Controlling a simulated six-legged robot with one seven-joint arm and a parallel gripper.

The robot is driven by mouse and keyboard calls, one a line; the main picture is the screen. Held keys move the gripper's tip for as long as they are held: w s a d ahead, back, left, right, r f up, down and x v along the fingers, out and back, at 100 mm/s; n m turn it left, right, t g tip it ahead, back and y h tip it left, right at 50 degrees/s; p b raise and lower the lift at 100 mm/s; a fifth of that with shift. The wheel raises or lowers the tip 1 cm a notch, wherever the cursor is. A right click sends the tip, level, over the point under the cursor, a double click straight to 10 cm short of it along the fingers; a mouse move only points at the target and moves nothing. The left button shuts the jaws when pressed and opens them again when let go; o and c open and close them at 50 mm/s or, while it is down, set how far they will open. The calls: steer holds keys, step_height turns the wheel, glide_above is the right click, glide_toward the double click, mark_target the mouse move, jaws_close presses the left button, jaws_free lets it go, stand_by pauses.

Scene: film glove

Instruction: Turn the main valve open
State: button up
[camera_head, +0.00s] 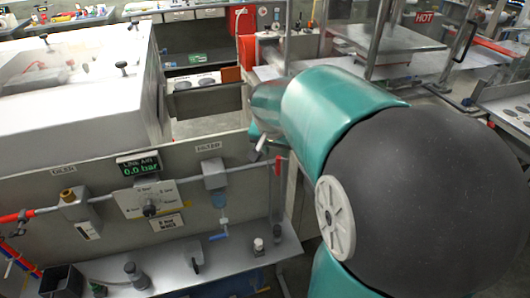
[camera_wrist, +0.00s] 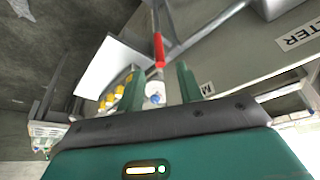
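The main valve appears to be the red lever (camera_head: 281,165) at the right end of the grey pipe on the panel. In the wrist view the red lever (camera_wrist: 158,49) lies just beyond my fingertips, in line with the gap between them. A label starting with M (camera_wrist: 207,88) is partly hidden by a finger. My gripper (camera_wrist: 158,70) is open, with its two green fingers apart and nothing visibly held. In the head view my arm hides part of the pipe's right end. I cannot tell whether a finger touches the lever.
The panel's display (camera_head: 141,167) reads 0.0 bar. A regulator plate (camera_head: 150,198) and a filter (camera_head: 216,178) sit along the pipe, left of the lever. Small fittings stand on the shelf (camera_head: 163,268) below. A large white box (camera_head: 80,85) stands behind the panel.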

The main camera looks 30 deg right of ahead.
mark_target(278, 160)
steer(key=x, duration=0.8)
steer(key=shift+w+d+f, duration=0.1)
steer(key=shift+d+f, duration=0.1)
steer(key=shift+f, duration=0.15)
jaws_close()
